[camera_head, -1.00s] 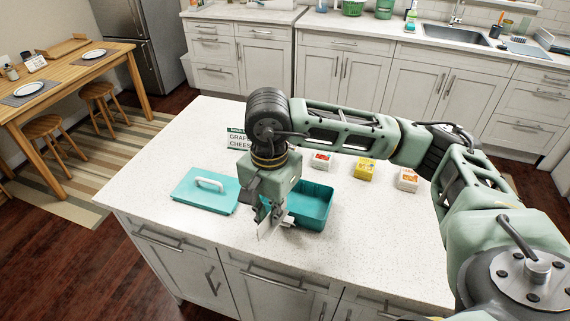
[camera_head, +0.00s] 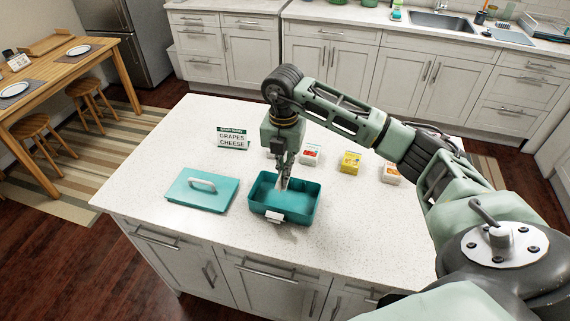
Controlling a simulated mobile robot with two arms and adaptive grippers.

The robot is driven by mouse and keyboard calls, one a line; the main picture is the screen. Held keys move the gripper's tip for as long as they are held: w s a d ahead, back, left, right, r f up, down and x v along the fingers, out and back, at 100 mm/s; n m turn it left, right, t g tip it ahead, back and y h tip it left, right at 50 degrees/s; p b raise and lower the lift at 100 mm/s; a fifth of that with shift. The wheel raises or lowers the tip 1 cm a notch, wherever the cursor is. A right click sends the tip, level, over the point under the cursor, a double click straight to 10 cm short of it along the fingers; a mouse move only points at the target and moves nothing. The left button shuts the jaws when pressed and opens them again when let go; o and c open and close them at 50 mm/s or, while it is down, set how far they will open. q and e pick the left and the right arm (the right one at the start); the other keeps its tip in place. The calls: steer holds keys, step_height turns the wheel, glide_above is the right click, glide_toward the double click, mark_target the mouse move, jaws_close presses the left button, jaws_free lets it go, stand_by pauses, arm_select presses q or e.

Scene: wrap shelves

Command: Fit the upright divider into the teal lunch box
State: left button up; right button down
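The open teal lunch box (camera_head: 306,208) stands on the white island, its pale latch (camera_head: 275,217) on the front side. My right gripper (camera_head: 285,172) points down over the box and is shut on the upright divider (camera_head: 283,184), a thin pale panel seen nearly edge-on. The divider's lower part is within the box opening, near its middle. I cannot tell whether it touches the floor of the box. The teal lid (camera_head: 201,189) with a white handle lies flat to the left of the box. My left gripper is not in view.
A sign reading grapes and cheese (camera_head: 232,138) stands behind the lid. A white food pack (camera_head: 310,155), a yellow pack (camera_head: 350,162) and another white pack (camera_head: 391,173) stand behind and right of the box. The counter right of the box is clear.

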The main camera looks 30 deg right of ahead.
steer(key=shift+d+m, duration=0.1)
steer(key=shift+m, duration=0.3)
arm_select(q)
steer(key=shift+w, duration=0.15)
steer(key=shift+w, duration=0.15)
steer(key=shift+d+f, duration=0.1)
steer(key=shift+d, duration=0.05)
arm_select(e)
steer(key=shift+f, duration=0.2)
arm_select(q)
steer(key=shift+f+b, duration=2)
steer(key=shift+b, duration=0.15)
arm_select(e)
glide_above(285, 202)
steer(key=shift+f, duration=2.8)
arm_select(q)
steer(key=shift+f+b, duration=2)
arm_select(e)
steer(key=shift+f, duration=2.7)
steer(key=c, duration=1.9)
jaws_free()
steer(key=shift+o, duration=0.2)
steer(key=shift+r, duration=0.15)
